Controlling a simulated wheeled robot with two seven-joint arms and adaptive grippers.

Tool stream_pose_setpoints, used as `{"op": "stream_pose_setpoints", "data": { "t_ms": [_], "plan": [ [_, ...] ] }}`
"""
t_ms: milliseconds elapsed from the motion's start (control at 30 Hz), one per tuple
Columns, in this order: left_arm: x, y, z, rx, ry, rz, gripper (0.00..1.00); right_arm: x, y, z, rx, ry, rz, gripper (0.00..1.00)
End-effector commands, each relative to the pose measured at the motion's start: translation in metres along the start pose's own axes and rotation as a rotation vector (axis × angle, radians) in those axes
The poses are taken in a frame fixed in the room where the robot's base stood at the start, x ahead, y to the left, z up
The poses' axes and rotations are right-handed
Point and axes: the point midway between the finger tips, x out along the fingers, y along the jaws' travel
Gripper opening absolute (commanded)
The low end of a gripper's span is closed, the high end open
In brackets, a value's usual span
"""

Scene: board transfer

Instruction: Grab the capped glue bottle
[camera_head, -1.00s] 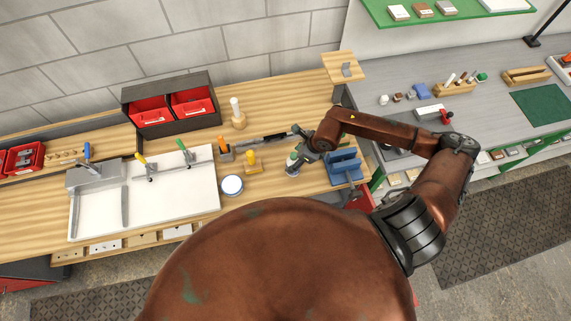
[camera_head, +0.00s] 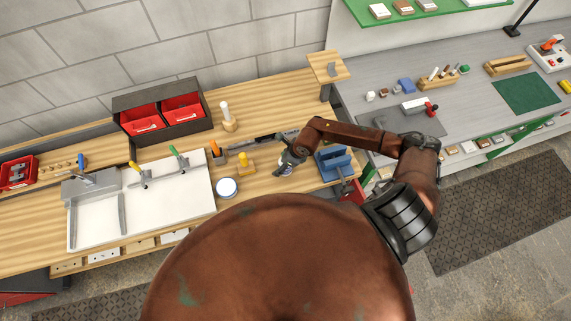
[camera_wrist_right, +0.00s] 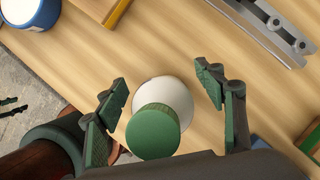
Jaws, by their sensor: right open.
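The glue bottle has a round green cap (camera_wrist_right: 153,132) and a white body (camera_wrist_right: 165,93). In the right wrist view I look down on it from above, and it stands on the wooden bench. My right gripper (camera_wrist_right: 161,82) is open, with one green-padded finger on either side of the bottle and no clear contact. In the head view my right gripper (camera_head: 286,163) covers the cap, and only a little of the white body shows below it.
A blue holder (camera_head: 334,164) stands close right of the bottle. A yellow-topped item (camera_head: 246,162), a round blue-and-white tin (camera_head: 227,187) and an orange-handled tool (camera_head: 217,152) stand to the left. A long metal bar (camera_wrist_right: 262,27) lies behind.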

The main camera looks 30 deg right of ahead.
Motion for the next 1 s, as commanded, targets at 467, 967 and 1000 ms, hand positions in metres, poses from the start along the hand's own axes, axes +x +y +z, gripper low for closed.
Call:
{"op": "stream_pose_setpoints", "data": {
  "t_ms": [467, 967, 1000],
  "plan": [
    [0.0, 0.0001, 0.0032, 0.0, -0.004, 0.0, 0.4, -0.0005, -0.0001, -0.0002, 0.0, 0.0, 0.0, 0.32],
    [0.0, 0.0, 0.0029, 0.0, -0.004, 0.0, 0.4, -0.0009, -0.0003, 0.0006, 0.0, -0.001, 0.0, 0.06],
    [-0.0001, 0.0001, 0.0028, 0.0, -0.004, 0.0, 0.4, -0.0009, -0.0004, 0.0006, 0.0, -0.001, 0.0, 0.06]
  ]
}}
